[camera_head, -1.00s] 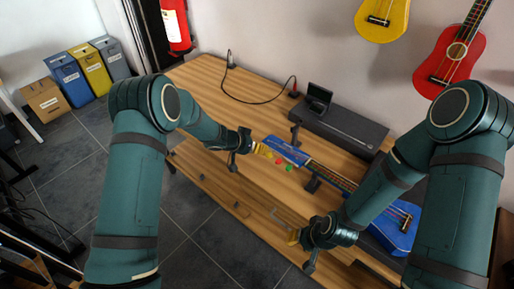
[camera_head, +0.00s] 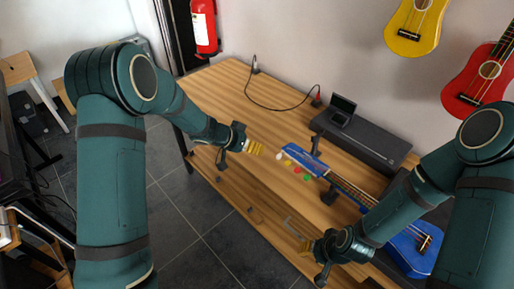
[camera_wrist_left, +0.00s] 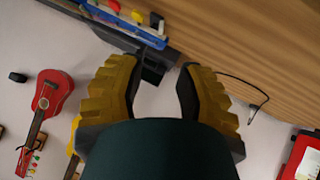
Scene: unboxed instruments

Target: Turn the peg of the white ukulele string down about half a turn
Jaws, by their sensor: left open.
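The blue ukulele (camera_head: 408,252) lies on the table with its headstock (camera_head: 302,157) toward the left. Along the headstock's near side are a white peg (camera_head: 279,156), a yellow peg (camera_head: 287,163), a red peg (camera_head: 296,170) and a green peg (camera_head: 307,178). My left gripper (camera_head: 260,150) is open and empty, just left of the white peg with a small gap. In the left wrist view its yellow-padded fingers (camera_wrist_left: 160,72) are spread, with the blue headstock (camera_wrist_left: 122,26) beyond them at upper left. My right gripper (camera_head: 304,246) is at the table's front edge; its opening is unclear.
A dark case (camera_head: 365,140) with a small black device (camera_head: 342,109) stands behind the ukulele. A black cable (camera_head: 275,107) lies at the back of the wooden table (camera_head: 215,85). Dark supports hold the neck. Yellow and red ukuleles hang on the wall. The table's left part is clear.

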